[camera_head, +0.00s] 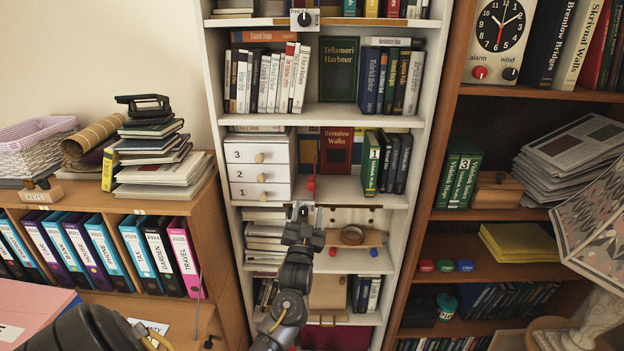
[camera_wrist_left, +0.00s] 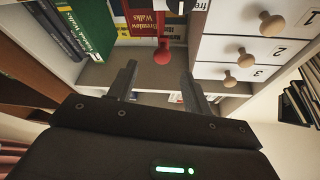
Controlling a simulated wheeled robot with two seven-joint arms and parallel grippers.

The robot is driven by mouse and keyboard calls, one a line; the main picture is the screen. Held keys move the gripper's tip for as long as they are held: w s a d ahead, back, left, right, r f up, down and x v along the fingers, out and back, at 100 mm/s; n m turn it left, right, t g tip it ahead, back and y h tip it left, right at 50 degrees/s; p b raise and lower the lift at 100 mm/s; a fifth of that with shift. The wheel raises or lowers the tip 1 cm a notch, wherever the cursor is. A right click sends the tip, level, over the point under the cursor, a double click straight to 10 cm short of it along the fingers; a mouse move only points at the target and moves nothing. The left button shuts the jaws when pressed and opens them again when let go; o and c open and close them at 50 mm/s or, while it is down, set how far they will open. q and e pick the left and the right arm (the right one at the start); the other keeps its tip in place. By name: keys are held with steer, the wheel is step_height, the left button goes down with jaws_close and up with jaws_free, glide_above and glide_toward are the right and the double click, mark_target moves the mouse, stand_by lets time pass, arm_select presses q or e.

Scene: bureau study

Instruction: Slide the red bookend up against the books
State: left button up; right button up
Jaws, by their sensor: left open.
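The red bookend (camera_head: 310,184) stands on the middle shelf between the white drawer box and the books, with a gap to the books. In the left wrist view its red knob (camera_wrist_left: 162,56) lies ahead of the gap between my fingers. The upright books (camera_head: 388,163), a green one marked 1 and several dark ones, stand at the shelf's right; they also show in the wrist view (camera_wrist_left: 78,32). A red book, Bremlow Walks (camera_head: 336,150), faces out behind. My left gripper (camera_head: 305,212) is open and empty, just below and in front of the bookend. My right gripper is not in view.
The white drawer box (camera_head: 258,166) with wooden knobs stands left of the bookend. The shelf board (camera_head: 345,193) is clear between bookend and books. Below, a wooden stand (camera_head: 352,240) holds a round brown object, close to my gripper's right.

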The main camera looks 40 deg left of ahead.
mark_target(311, 189)
arm_select(q)
steer(key=p+x, duration=0.2)
steer(key=x, duration=0.3)
steer(key=r+p+x, duration=0.1)
steer(key=x, duration=0.4)
steer(key=shift+s+p, duration=0.15)
steer(key=shift+p, duration=0.25)
steer(key=shift+w+a+r, duration=0.15)
steer(key=shift+w+a, duration=0.15)
steer(key=shift+w, duration=0.1)
jaws_close()
